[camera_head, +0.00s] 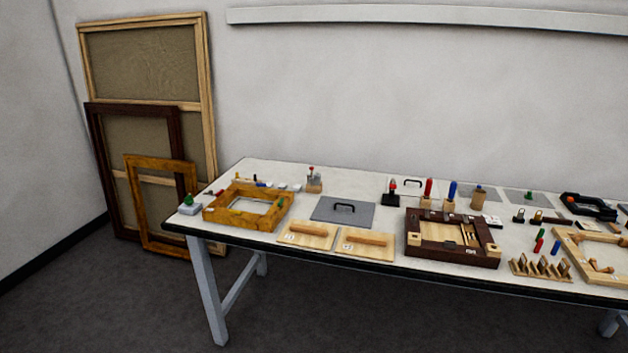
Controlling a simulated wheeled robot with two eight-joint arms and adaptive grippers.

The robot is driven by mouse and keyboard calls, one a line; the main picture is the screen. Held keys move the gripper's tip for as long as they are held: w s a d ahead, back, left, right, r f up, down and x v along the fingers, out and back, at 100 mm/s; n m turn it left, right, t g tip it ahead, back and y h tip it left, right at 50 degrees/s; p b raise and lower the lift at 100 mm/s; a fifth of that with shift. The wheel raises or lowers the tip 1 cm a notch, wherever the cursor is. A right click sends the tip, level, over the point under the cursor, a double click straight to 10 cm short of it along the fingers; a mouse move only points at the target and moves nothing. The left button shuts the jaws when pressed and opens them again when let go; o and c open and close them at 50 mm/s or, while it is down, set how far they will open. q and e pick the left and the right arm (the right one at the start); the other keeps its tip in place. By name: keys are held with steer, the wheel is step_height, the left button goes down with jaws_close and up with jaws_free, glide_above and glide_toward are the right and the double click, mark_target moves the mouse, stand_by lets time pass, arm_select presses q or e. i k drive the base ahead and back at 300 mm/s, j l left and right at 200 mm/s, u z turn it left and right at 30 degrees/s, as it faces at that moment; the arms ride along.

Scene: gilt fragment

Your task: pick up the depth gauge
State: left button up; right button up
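Neither of my grippers is in view. No object can be identified for certain as the depth gauge at this size. Small tool-like things on the white table (380,283) include a green-topped piece on a pale block (190,210) at the left corner. A black block with a red knob (391,196) stands near the back middle. Upright red-handled (429,189) and blue-handled (451,191) pieces stand to its right. A small wooden block holding tools (314,185) stands at the back left. Dark bar-like pieces (538,216) lie at the right.
A gilt frame (213,216), a grey handled plate (328,214), two wooden handled boards (295,238) (350,251) and a dark tray (425,253) crowd the table. A black clamp (590,206) and slotted wooden rack (540,270) are right. Large frames (205,80) lean against the wall.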

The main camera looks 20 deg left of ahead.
mark_target(316, 179)
steer(key=i+j+z, duration=0.15)
steer(key=i+j, duration=0.2)
steer(key=i, duration=0.15)
steer(key=i+j+z, duration=0.1)
steer(key=i+j, duration=0.3)
steer(key=i, duration=0.05)
